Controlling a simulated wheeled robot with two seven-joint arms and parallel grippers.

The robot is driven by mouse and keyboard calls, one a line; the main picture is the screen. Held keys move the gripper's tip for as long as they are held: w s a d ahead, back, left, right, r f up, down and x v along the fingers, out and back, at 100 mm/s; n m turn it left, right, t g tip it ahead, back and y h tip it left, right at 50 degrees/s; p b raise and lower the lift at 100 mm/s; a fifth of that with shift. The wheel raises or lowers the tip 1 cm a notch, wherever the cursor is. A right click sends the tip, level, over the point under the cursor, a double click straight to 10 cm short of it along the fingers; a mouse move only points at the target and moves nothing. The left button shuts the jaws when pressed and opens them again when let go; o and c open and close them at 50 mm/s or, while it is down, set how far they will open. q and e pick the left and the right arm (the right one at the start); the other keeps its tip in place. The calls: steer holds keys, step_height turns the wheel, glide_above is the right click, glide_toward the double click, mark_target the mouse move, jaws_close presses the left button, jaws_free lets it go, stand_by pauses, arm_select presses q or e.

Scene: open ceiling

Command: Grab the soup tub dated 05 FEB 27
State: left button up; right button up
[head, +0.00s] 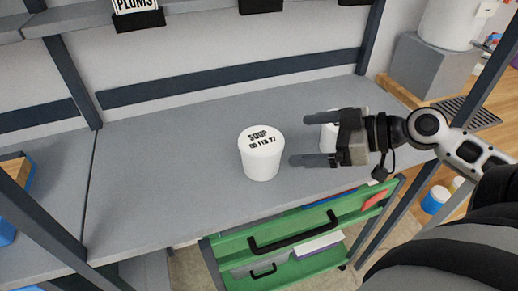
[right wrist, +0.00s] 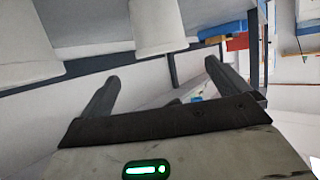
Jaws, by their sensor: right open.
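A white soup tub (head: 261,160) stands upright on the grey worktop (head: 190,140) in the middle of the head view. Its lid reads SOUP and a date ending FEB 27; the day looks like 05 but is blurred. A second white tub (head: 327,139) stands to its right, mostly hidden behind my right gripper (head: 301,138), its label not readable. My right gripper is open and empty, its fingers pointing left towards the first tub and apart from it. In the right wrist view, a white tub (right wrist: 158,25) shows beyond the open fingers (right wrist: 162,70). My left gripper is not in view.
A green drawer unit (head: 300,232) with black handles stands below the worktop's front edge, its top drawer partly open. A shelf with a PLUMS label (head: 136,5) runs above at the back. Dark posts (head: 72,68) frame the bench. The worktop left of the tub is clear.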

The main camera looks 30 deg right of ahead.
mark_target(261, 140)
steer(key=x, duration=0.5)
steer(key=shift+w+f, duration=0.1)
steer(key=shift+w+a+f+p, duration=0.2)
steer(key=shift+w+a+p, duration=0.2)
steer(key=shift+w+a, duration=0.85)
steer(key=shift+x, duration=1)
steer(key=shift+f, duration=0.15)
steer(key=shift+s, duration=0.1)
steer(key=c, duration=1)
steer(key=shift+c, duration=0.6)
